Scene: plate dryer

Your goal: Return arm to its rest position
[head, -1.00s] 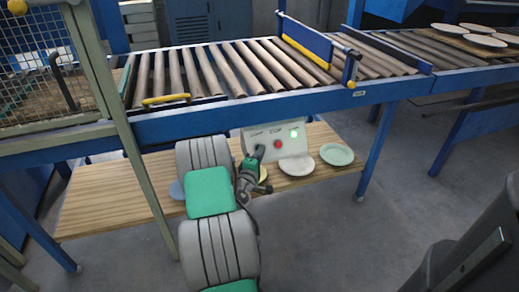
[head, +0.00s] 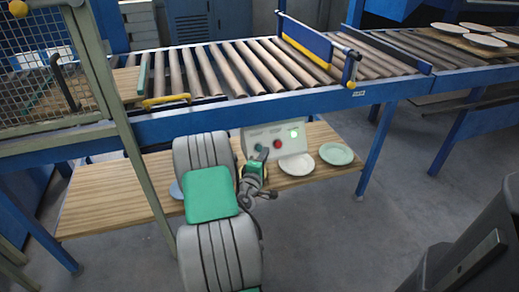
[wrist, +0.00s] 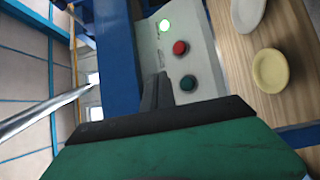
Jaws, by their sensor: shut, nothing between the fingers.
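My arm reaches toward the control box (head: 288,139) under the front conveyor. My gripper (head: 264,154) is shut and empty, with its fingertips close in front of the box, near the green button (head: 257,147). In the wrist view, the shut dark fingers (wrist: 156,92) point at the box, beside the dark green button (wrist: 188,82) and the red button (wrist: 180,47). They look apart from the buttons. The indicator on the box glows green (head: 294,133). My arm hides part of the lower shelf.
The wooden shelf (head: 110,195) holds a white plate (head: 297,165), a pale green plate (head: 336,154) and a yellow plate (wrist: 271,70). The roller conveyor (head: 220,70) runs above. A mesh cage (head: 40,60) stands left. Open floor (head: 350,240) lies front right.

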